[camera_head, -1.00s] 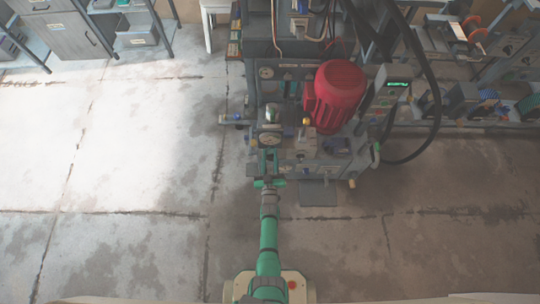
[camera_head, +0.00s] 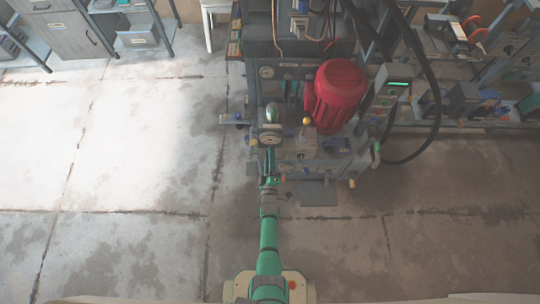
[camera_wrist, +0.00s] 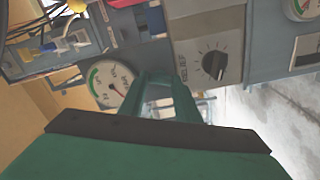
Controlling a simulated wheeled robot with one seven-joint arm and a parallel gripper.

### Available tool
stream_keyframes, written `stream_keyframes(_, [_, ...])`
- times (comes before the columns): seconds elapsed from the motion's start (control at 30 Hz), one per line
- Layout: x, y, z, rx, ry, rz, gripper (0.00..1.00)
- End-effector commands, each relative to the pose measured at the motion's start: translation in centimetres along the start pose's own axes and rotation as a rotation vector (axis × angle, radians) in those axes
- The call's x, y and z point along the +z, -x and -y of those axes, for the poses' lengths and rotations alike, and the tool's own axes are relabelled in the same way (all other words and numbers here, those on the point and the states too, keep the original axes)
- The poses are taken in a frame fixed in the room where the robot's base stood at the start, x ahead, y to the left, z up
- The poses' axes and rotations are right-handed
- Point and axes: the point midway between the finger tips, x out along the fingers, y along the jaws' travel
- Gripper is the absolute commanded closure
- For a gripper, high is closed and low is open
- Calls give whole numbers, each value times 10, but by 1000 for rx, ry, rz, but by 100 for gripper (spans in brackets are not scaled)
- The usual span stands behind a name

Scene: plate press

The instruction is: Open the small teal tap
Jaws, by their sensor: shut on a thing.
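My gripper (camera_head: 269,160) reaches the front of the grey press, below a round gauge (camera_head: 270,138). In the wrist view my gripper (camera_wrist: 162,82) has its two green fingers pointing at the machine front, with the tips close together. They are shut on the small teal tap (camera_wrist: 161,74), which is mostly hidden between the tips, so its handle angle cannot be told. The gauge also shows left of the fingers in the wrist view (camera_wrist: 111,84). In the head view the tap cannot be made out.
A grey panel with a black rotary knob (camera_wrist: 214,64) sits close right of the fingers. Wires and a yellow knob (camera_wrist: 77,5) are at upper left. A red motor (camera_head: 338,92) and black hose (camera_head: 433,90) stand right on the press. The floor (camera_head: 130,160) left is clear.

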Motion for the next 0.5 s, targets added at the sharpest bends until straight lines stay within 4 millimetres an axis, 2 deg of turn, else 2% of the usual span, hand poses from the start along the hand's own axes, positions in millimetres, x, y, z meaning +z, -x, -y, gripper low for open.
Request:
stream_keyframes(0.2, [0,3,2,-2,172,-1,93])
stream_keyframes(0.5, [1,3,3,-1,328,1,93])
